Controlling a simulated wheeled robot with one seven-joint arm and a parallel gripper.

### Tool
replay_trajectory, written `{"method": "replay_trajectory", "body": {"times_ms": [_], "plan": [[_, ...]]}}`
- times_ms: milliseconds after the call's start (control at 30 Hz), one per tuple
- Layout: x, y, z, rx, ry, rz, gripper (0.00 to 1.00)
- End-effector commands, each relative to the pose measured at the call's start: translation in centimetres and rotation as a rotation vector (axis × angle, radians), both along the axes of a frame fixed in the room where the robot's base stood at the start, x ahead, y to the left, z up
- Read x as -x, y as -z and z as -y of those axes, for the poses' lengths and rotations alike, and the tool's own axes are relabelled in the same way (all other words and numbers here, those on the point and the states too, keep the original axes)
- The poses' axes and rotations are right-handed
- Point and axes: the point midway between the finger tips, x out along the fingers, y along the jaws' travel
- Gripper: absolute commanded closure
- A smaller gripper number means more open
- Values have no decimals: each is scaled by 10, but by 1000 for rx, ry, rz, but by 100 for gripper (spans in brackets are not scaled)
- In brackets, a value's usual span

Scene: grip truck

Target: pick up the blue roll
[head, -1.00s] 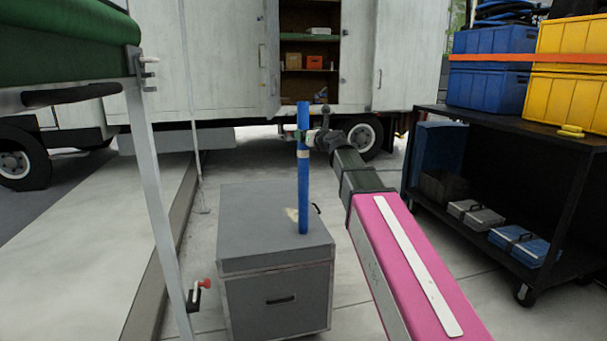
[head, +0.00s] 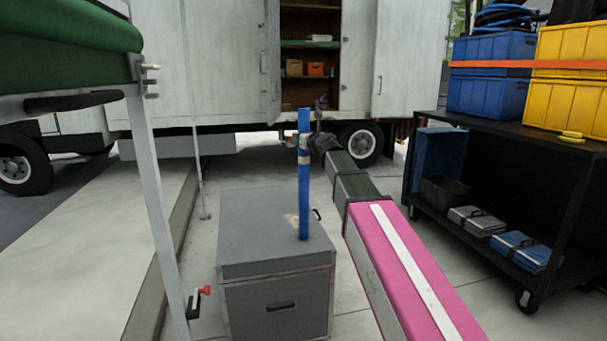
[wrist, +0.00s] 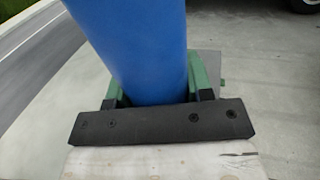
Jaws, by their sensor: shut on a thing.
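The blue roll (head: 304,200) is a tall, thin blue cylinder standing upright over the grey case (head: 245,240). Its lower end shows against the case's lid near the right side; I cannot tell whether it touches the lid. My gripper (head: 304,149) is shut around the upper half of the roll, reaching in from the right. In the wrist view the roll (wrist: 140,45) fills the space between the green fingers of my gripper (wrist: 160,92). The far fingertip is partly hidden behind the roll in the head view.
A black cart (head: 480,130) with blue and yellow crates stands on the right. A white truck (head: 225,60) with an open door is behind. A pale post (head: 155,190) under a green thing rises at the left. Bare floor lies between case and cart.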

Motion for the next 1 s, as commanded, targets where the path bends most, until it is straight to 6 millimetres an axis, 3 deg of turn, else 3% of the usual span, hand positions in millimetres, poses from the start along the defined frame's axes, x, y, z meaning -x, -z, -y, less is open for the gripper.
{"method": "replay_trajectory", "body": {"times_ms": [267, 767, 1000], "plan": [[0, -5, 0, -1, 0, 1, 100], [0, -41, 0, 0, 0, 1, 100], [21, -54, -12, 0, -1, 1, 100]]}}
